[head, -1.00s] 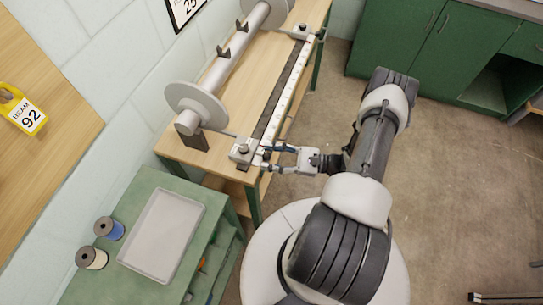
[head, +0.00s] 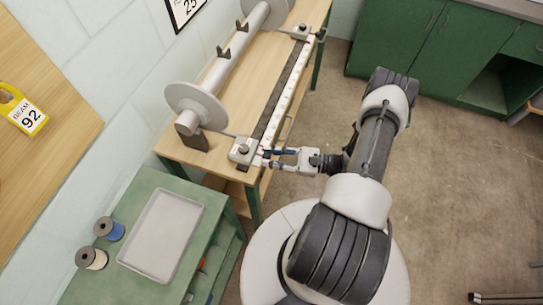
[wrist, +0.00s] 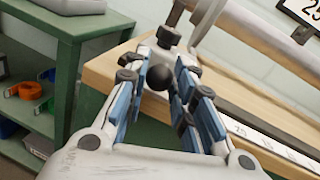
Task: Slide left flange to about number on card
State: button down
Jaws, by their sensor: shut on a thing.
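The left flange (head: 197,106) is a pale disc at the near end of the beam roller. Beside it, a light slider block (head: 243,150) with a dark top knob sits at the near end of the white number scale (head: 283,95). My gripper (head: 264,157) is at the front of this block. In the wrist view its blue-padded fingers (wrist: 172,82) are closed around a dark ball knob (wrist: 160,77), partly hidden by the fingertips. The card (head: 186,9) hangs on the wall, cut off at the top; it seems to read 25.
A second slider block (head: 302,32) sits at the far end of the scale. A green bench (head: 140,187) with a grey tray (head: 163,235) and two spools stands at the lower left. A yellow tag reading BEAM 92 (head: 28,116) is at the far left.

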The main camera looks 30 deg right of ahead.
jog(key=w+d+b, duration=0.2)
jog(key=d, duration=0.1)
jog(key=shift+w+d+f, duration=0.1)
jog(key=shift+w+d, duration=0.15)
jog(key=shift+w, duration=0.1)
jog(key=shift+a, duration=0.1)
jog(key=c, duration=1.3)
grip_release()
jog(key=shift+c, duration=0.2)
jog(key=shift+s, duration=0.1)
jog(key=v, duration=1.2)
